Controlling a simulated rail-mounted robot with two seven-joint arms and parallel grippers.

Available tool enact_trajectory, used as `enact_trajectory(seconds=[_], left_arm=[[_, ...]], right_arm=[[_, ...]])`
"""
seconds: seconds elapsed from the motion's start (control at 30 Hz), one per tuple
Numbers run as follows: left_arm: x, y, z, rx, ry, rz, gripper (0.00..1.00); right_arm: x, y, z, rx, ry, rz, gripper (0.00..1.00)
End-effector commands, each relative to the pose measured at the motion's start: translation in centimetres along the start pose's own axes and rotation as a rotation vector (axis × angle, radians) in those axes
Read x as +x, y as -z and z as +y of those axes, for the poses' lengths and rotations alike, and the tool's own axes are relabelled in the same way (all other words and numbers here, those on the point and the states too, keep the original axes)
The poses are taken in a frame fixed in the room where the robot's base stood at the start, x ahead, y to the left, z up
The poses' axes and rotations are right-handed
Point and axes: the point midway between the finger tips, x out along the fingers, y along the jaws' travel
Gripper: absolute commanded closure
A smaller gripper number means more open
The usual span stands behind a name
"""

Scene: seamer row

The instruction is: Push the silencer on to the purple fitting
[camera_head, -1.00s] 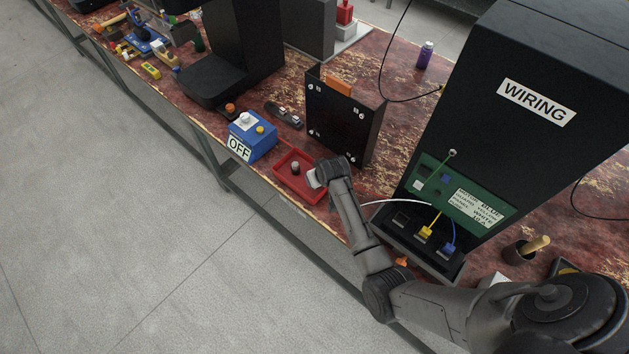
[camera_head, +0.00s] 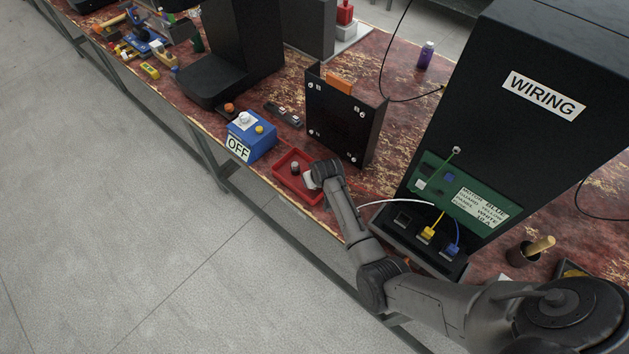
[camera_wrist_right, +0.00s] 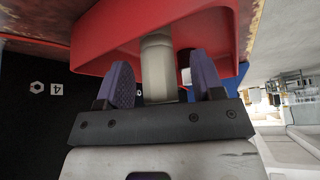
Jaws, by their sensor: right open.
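A red tray (camera_head: 309,199) lies at the bench's front edge, with a small brownish cylinder (camera_head: 295,168) standing in it. My right gripper (camera_head: 308,181) is at the tray's right side, pointing into it. In the right wrist view the gripper (camera_wrist_right: 160,85) is open, its purple-padded fingers either side of a pale, stepped cylinder (camera_wrist_right: 157,65), with gaps on both sides. A darker piece with a white part (camera_wrist_right: 185,74) is behind the right finger, partly hidden. I cannot tell which piece is the silencer. I cannot make out a purple fitting. My left gripper is not in view.
A blue OFF box (camera_head: 252,138) stands left of the tray (camera_wrist_right: 95,35). A black bolted panel (camera_head: 340,120) stands behind it. The black WIRING cabinet (camera_head: 510,150) with coloured cables is to the right. A purple bottle (camera_head: 426,56) stands at the back.

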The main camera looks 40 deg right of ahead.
Motion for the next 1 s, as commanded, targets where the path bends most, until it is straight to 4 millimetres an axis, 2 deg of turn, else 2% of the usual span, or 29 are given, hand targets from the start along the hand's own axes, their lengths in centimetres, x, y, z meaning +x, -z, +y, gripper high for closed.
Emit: enact_trajectory(seconds=[0.27, 0.8, 1.0], left_arm=[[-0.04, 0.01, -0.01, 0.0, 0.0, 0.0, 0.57], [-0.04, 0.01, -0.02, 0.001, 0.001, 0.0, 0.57], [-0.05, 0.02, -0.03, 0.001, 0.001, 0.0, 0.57]], right_arm=[[-0.05, 0.04, 0.03, 0.0, 0.0, 0.0, 0.39], [-0.06, 0.03, 0.03, 0.0, 0.0, 0.0, 0.9], [-0.08, 0.05, 0.03, 0.0, 0.0, 0.001, 0.9]])
